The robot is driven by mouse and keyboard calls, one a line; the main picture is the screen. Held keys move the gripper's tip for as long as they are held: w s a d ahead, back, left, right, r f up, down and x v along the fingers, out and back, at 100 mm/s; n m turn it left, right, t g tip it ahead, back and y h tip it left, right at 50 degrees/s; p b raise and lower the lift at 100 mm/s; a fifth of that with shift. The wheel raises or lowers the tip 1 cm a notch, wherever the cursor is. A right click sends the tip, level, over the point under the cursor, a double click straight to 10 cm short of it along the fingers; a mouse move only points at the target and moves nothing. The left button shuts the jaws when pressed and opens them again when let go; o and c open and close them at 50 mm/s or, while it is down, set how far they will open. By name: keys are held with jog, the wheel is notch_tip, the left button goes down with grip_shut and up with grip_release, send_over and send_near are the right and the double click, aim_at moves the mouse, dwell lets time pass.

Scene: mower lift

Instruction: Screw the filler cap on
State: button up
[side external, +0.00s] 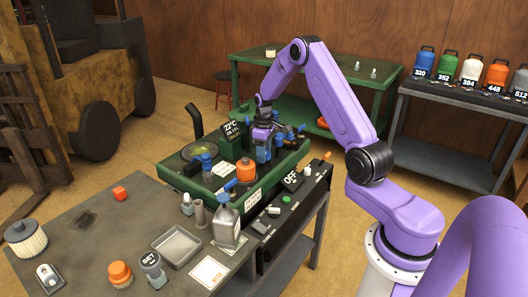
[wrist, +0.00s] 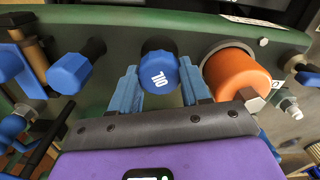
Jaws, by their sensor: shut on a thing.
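The filler cap (wrist: 160,70) is a blue, faceted cap with white lettering that reads OIL upside down. In the wrist view it sits at a short dark neck against the green machine deck (wrist: 118,28). My gripper (wrist: 159,78) has its blue fingers on both sides of the cap, shut on it. In the side view my gripper (side external: 263,150) points down over the green deck (side external: 222,208), and its fingers largely hide the cap. How far the cap is seated on the neck cannot be told.
Close right of the cap in the wrist view is an orange cylinder (wrist: 236,74); to its left is another blue knob (wrist: 70,72). A black upright pipe (side external: 194,120) stands at the deck's back left. The grey bench (side external: 85,235) holds a tray (side external: 176,248) and a jug (side external: 226,226).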

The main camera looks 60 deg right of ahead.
jog(key=shift+r, duration=0.3)
dwell(1.1)
jog(key=o, duration=1.1)
jog(key=shift+r, duration=4)
